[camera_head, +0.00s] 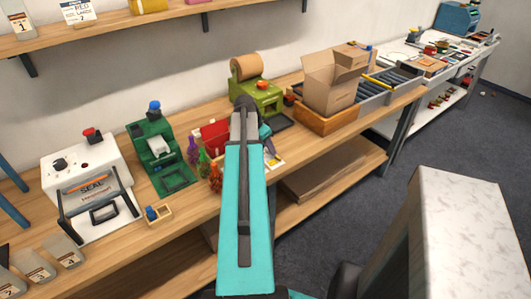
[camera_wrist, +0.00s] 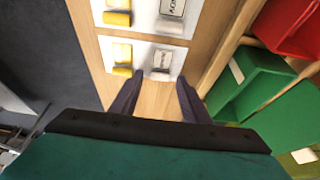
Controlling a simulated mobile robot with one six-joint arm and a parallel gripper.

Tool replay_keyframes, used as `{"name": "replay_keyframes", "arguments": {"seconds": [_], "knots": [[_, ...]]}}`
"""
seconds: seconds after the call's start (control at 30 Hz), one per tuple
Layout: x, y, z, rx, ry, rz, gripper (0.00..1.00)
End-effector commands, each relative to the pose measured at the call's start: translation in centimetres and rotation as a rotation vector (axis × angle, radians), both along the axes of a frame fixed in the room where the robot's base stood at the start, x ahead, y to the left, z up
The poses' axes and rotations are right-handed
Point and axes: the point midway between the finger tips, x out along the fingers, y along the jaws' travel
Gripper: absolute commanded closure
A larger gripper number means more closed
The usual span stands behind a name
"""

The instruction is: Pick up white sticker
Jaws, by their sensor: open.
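In the wrist view two white cards lie on the wooden bench top. The nearer card (camera_wrist: 142,47) carries a yellow piece (camera_wrist: 122,56) on its left and a white sticker piece (camera_wrist: 164,60) with dark print on its right. The farther card (camera_wrist: 148,13) carries another yellow piece (camera_wrist: 118,10) and another white sticker piece (camera_wrist: 172,10). My gripper (camera_wrist: 158,90) is open and empty, with its two dark fingers apart over the bench just short of the nearer card. In the head view my arm hides the gripper, and only part of a card (camera_head: 275,159) shows.
A green bin (camera_wrist: 245,80) and a red bin (camera_wrist: 290,28) stand close on the right in the wrist view. In the head view a green tape machine (camera_head: 262,98) stands behind my arm, coloured bottles (camera_head: 204,165) left, and a cardboard box (camera_head: 328,85) right.

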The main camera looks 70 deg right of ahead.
Motion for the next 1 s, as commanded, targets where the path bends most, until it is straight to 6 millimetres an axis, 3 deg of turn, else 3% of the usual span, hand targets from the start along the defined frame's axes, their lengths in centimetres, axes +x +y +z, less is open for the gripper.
{"name": "replay_keyframes", "arguments": {"seconds": [0.53,0.57,0.8,1.0], "knots": [[0.03,-0.01,-0.08,0.0,0.0,0.001,0.58],[0.03,-0.01,-0.08,0.0,0.0,0.001,0.59],[0.05,0.0,-0.07,0.0,0.0,0.001,0.98],[0.06,0.01,-0.08,0.0,0.0,0.001,1.0]]}}
